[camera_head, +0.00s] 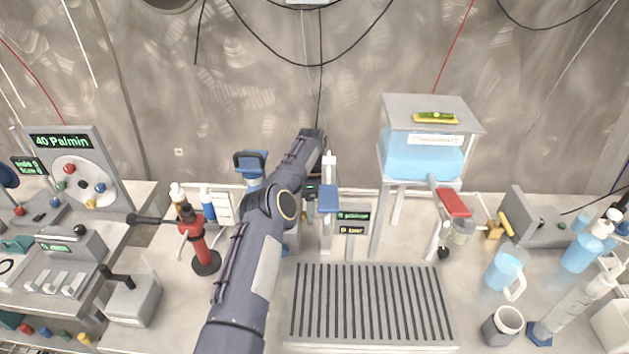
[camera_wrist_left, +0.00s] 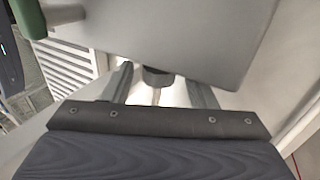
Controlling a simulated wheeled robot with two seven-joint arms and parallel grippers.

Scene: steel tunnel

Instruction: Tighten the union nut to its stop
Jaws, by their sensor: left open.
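My left arm rises from the bottom middle in the head view and hides much of the work spot. My left gripper (camera_head: 312,190) is at its far end, beside a pale upright post (camera_head: 327,225) with blue blocks. In the left wrist view the two fingers of the left gripper (camera_wrist_left: 160,86) stand apart. A dark round collar (camera_wrist_left: 157,77) on a thin pale rod shows between them, under a large grey block (camera_wrist_left: 170,35). I cannot tell whether this collar is the union nut, or whether the fingers touch it. My right gripper is not in view.
A slatted grey tray (camera_head: 370,340) lies in front of the post. A blue tank (camera_head: 405,158) on a grey stand is to the right. A red stand (camera_head: 201,245) is to the left. Jugs, bottles and a grey cup (camera_head: 503,326) crowd the right side.

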